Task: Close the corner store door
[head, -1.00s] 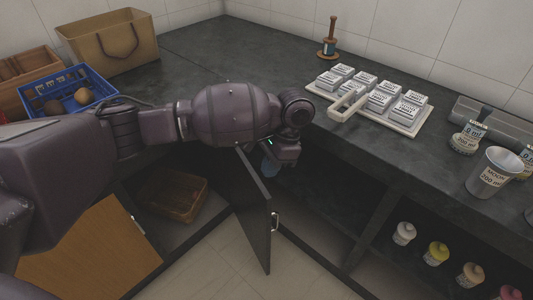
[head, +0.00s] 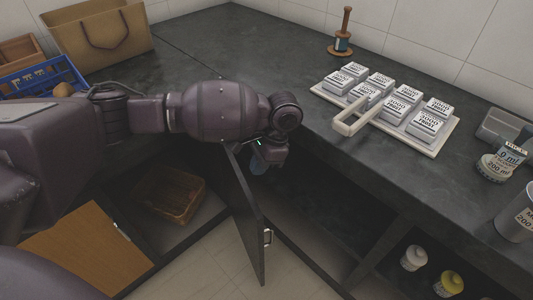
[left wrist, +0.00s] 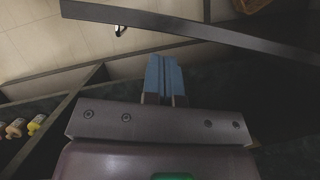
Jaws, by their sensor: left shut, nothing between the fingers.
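The corner store door (head: 247,215) is a dark panel standing open below the counter's inner corner, with a small metal handle (head: 268,237) near its free edge. In the left wrist view the door (left wrist: 215,34) crosses the top as a dark bar, with its handle at the left end. My left gripper (head: 258,166) points down below the counter edge, just right of the door's upper part. Its blue fingers (left wrist: 165,78) are shut and empty, close to the door; I cannot tell whether they touch it. My right gripper is not in view.
A brown basket (head: 175,197) lies in the open cupboard left of the door. A light wooden panel (head: 85,255) with a handle is at lower left. The counter (head: 210,45) carries a tray (head: 440,143) of labelled boxes. Bottles (head: 414,257) stand on the lower right shelf.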

